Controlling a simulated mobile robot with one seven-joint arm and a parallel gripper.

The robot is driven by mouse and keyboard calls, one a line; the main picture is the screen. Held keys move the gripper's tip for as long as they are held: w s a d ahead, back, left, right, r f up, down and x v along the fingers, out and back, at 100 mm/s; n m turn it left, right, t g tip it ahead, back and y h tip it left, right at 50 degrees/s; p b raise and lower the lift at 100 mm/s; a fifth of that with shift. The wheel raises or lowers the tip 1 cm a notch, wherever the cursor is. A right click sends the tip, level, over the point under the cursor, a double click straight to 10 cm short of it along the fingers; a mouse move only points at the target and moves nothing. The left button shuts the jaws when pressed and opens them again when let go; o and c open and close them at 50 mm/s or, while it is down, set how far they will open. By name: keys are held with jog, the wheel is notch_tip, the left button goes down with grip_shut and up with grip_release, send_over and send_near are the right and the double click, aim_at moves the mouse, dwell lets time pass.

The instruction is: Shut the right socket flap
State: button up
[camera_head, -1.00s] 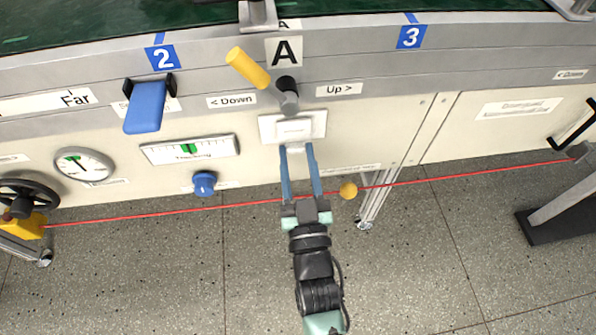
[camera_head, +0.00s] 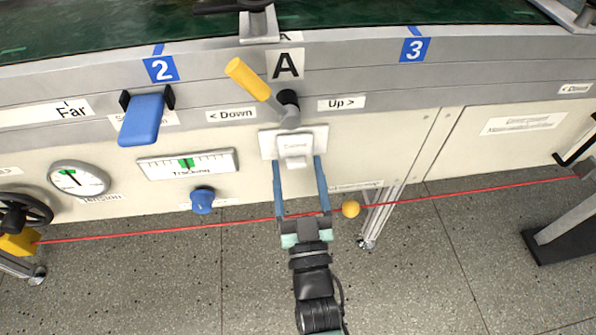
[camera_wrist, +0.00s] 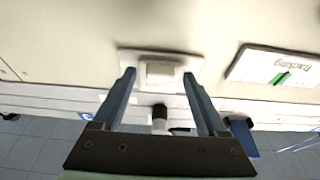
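A white socket plate (camera_head: 317,139) is mounted on the cream front panel, below the grey ledge. A small white flap (camera_head: 292,158) sits at its middle and seems to jut out at its lower part; how far it is tilted is hard to tell. My gripper (camera_head: 298,159) is open and empty, its two blue fingers pointing up at the plate, one on each side of the flap. In the wrist view the flap (camera_wrist: 159,73) lies between the fingertips, in front of the plate (camera_wrist: 125,58). I cannot tell whether the fingers touch the plate.
A yellow-handled lever (camera_head: 248,78) projects just above the plate. A blue handle (camera_head: 143,120) and blue knob (camera_head: 203,200) are to the left. A red cord (camera_head: 450,195) with a yellow ball (camera_head: 351,209) crosses low, near my gripper. Open floor lies in front.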

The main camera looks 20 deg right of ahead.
jog(key=shift+s, duration=0.1)
jog(key=p+v, duration=0.3)
jog(key=v, duration=1)
